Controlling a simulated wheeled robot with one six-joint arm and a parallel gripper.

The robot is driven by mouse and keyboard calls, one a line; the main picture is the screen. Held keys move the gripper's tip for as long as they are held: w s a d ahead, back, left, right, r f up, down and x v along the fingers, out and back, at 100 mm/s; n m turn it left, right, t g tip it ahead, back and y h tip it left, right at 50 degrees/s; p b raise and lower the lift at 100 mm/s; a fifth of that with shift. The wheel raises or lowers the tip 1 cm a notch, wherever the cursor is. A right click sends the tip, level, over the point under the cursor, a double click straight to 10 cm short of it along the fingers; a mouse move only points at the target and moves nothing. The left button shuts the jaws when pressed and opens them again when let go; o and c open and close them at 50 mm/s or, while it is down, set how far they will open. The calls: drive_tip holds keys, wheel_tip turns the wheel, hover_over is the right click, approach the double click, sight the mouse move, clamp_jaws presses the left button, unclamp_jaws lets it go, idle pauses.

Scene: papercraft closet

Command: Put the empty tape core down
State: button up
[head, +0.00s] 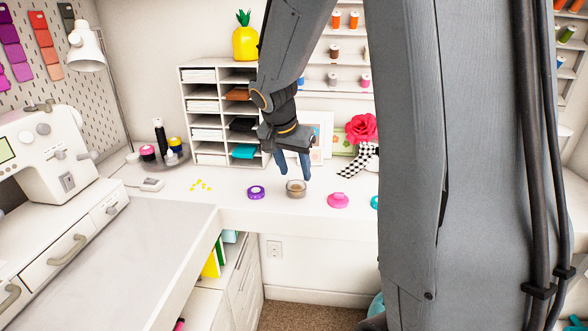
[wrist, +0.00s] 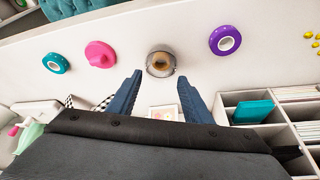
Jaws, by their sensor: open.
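A round greyish, glassy-looking ring with a brown inside, which looks like the empty tape core (head: 296,192), rests on the white table in the head view. It also shows in the wrist view (wrist: 160,72), just beyond my fingertips. I cannot tell whether the brown part is separate from the clear rim. My gripper (head: 293,176) is open above it, with its blue fingers pointing down and apart. In the wrist view my gripper (wrist: 161,82) has nothing between its fingers.
A paper shelf (head: 190,110) and picture frames stand behind. The table's front edge is close.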

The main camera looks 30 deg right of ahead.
wheel_tip(320, 180, up, 7)
drive_tip(key=p, duration=0.4)
idle(0.4)
drive_tip(key=s+a+f+n+y, duration=0.1)
drive_tip(key=s+a+f+n, duration=0.2)
drive_tip(key=s, duration=0.3)
drive_tip(key=s+a+f+n+g+y+b, duration=0.1)
drive_tip(key=s+a+f+n, duration=0.3)
drive_tip(key=s, duration=0.3)
drive_tip(key=s+a+f+n+y+b, duration=0.1)
drive_tip(key=s+a+f+n, duration=0.2)
drive_tip(key=s+a+f, duration=0.1)
drive_tip(key=shift+s+a+f, duration=0.2)
drive_tip(key=shift+s+a, duration=0.45)
drive_tip(key=shift+s, duration=0.55)
